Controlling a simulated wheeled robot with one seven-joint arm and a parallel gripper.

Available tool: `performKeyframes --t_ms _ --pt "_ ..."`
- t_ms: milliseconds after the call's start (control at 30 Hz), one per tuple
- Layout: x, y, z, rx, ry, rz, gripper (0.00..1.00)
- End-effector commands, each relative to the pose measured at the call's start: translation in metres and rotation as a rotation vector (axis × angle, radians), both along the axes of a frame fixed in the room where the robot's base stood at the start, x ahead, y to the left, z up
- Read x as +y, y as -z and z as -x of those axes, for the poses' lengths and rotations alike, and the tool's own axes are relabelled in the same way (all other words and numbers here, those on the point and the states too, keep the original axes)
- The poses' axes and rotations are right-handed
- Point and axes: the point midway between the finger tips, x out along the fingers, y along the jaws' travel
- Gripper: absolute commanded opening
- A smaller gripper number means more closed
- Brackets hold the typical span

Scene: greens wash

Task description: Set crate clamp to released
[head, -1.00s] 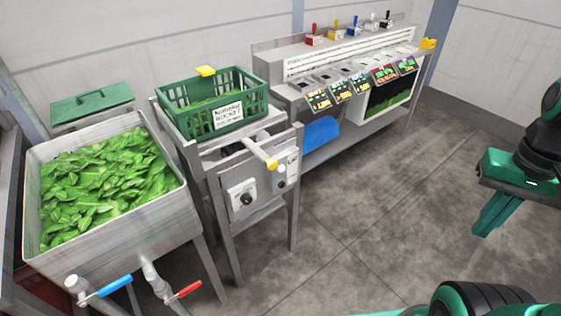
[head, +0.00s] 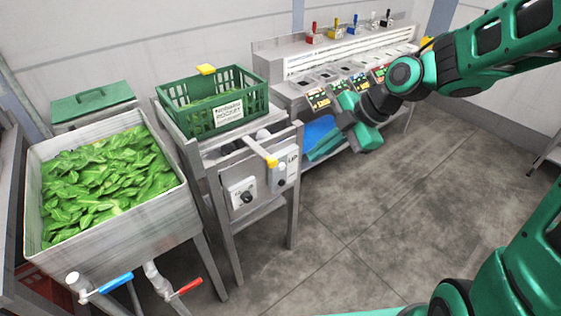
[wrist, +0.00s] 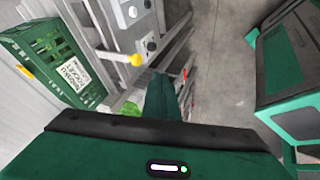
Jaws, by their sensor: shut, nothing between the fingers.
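The green crate (head: 228,115) with a white label sits on a metal stand and holds green leaves. A pale lever with a yellow knob (head: 271,161) sticks out from the stand's front, beside a small labelled box (head: 285,170); I take it for the crate clamp. In the wrist view the yellow knob (wrist: 136,60) is at upper centre, left of my fingers, and the crate (wrist: 55,68) is at the left. My gripper (head: 315,155) is shut and empty, to the right of the lever and apart from it. The fingers (wrist: 162,98) point toward the stand.
A metal sink (head: 120,215) full of leaves stands at left, with blue and red tap handles below. A grey dial box (head: 243,193) is on the stand's front. A bench (head: 345,65) with coloured switches stands behind my arm. The floor in front is clear.

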Motion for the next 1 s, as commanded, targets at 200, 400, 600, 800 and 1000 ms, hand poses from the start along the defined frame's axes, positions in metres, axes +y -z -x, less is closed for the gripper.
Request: performKeyframes --t_ms 200,400,600,800,1000 --pt "0.009 -0.002 -0.002 -0.031 -0.050 -0.015 0.00" --pt "0.008 -0.002 -0.002 -0.029 -0.047 -0.014 0.00" --pt "0.015 0.008 -0.004 -0.026 -0.047 -0.015 0.00" --pt "0.033 0.035 -0.010 -0.023 -0.049 -0.015 0.00" --pt "0.053 0.064 -0.017 -0.023 -0.048 -0.014 0.00"
